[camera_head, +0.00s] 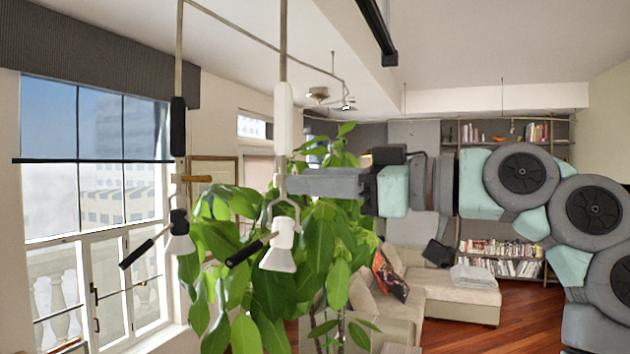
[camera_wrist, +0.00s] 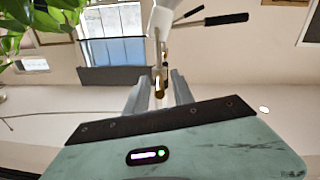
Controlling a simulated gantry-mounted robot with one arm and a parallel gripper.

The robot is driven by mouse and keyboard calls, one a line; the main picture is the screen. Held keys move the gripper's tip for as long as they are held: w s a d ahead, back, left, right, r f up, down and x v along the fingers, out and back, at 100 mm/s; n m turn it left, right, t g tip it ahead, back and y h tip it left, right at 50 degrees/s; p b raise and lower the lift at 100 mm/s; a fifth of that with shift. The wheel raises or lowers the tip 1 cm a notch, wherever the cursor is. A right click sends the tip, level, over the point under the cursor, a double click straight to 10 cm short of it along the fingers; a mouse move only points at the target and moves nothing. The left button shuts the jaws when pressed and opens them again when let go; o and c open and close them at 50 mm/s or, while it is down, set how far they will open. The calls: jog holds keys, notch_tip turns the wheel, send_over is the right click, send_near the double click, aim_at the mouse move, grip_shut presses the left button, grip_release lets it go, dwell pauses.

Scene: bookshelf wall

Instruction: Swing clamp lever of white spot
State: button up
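The white spot (camera_head: 280,250) hangs on a thin rod at centre left, with a white cylinder (camera_head: 283,118) above and a black handle (camera_head: 250,250) sticking out to the left. My gripper (camera_head: 284,183) reaches in from the right at the rod, just above the spot's yoke, and covers the rod there. In the wrist view my gripper (camera_wrist: 159,82) has its fingers apart on both sides of a small brass-coloured piece (camera_wrist: 158,86), perhaps the clamp lever's end. I see no clear grip on it. The white spot's body (camera_wrist: 160,22) and black handle (camera_wrist: 225,19) show beyond.
A second spot (camera_head: 179,238) with a black cap hangs to the left; its rod carries a wood-coloured lever (camera_head: 197,178). A leafy plant (camera_head: 300,270) stands close behind and below my gripper. A window (camera_head: 95,200) is at left, a sofa (camera_head: 440,290) and bookshelves (camera_head: 500,258) behind.

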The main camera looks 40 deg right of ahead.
jog(key=shift+s+d+f+b, duration=0.1)
jog(key=shift+s+d+b, duration=0.2)
jog(key=shift+s, duration=0.15)
jog(key=v, duration=0.9)
jog(key=shift+s+d+b, duration=0.1)
jog(key=shift+s+b, duration=0.25)
jog(key=shift+s, duration=0.05)
jog(key=shift+w, duration=0.1)
